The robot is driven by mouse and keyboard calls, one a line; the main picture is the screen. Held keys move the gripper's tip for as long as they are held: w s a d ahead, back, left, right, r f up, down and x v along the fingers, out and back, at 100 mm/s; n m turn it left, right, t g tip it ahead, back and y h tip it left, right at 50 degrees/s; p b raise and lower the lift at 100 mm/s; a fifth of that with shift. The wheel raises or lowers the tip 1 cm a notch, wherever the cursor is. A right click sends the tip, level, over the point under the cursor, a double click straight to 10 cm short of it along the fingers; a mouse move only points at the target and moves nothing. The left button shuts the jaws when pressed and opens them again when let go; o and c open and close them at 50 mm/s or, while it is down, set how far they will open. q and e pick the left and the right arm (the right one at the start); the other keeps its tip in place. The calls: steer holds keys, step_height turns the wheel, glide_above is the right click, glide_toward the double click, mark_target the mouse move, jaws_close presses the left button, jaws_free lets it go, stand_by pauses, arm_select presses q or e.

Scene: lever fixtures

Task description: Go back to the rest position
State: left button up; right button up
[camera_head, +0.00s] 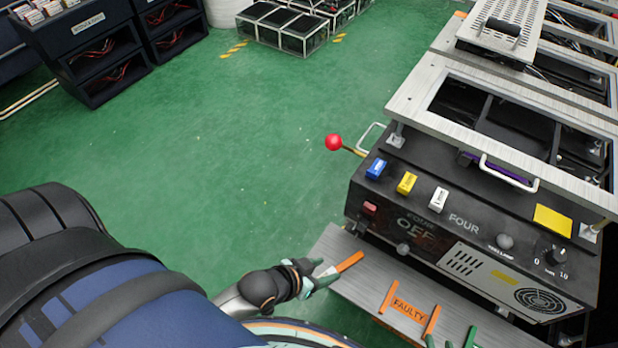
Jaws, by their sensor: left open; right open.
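My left gripper (325,274) is open and empty, with green fingers. It is low in the centre, at the left end of the grey metal shelf in front of the fixture. An orange strip (349,262) on the shelf is close to its fingers; I cannot tell whether they touch. Of my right gripper (439,343) only the green fingertips show, apart, at the bottom edge; the rest of it is out of frame. The black fixture marked FOUR (465,222) has a lever with a red ball knob (334,142) at its left side.
Blue, yellow and white switches line the panel. Dark racks (100,70) and black crates (285,25) stand at the back. The green floor (220,150) between is clear.

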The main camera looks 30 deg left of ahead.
arm_select(q)
steer(key=s+a, duration=0.1)
steer(key=s+a+t, duration=0.1)
steer(key=shift+a+r+y, duration=0.2)
steer(key=shift+a+y, duration=0.1)
steer(key=shift+a, duration=0.1)
arm_select(e)
steer(key=shift+w+r, duration=0.15)
steer(key=shift+w, duration=0.15)
arm_select(q)
step_height(320, 180, up, 6)
steer(key=p, duration=0.7)
steer(key=shift+s+a, duration=0.2)
steer(key=shift+a, duration=0.2)
arm_select(e)
step_height(320, 180, up, 6)
steer(key=shift+s+d+r, duration=0.25)
steer(key=shift+d, duration=0.05)
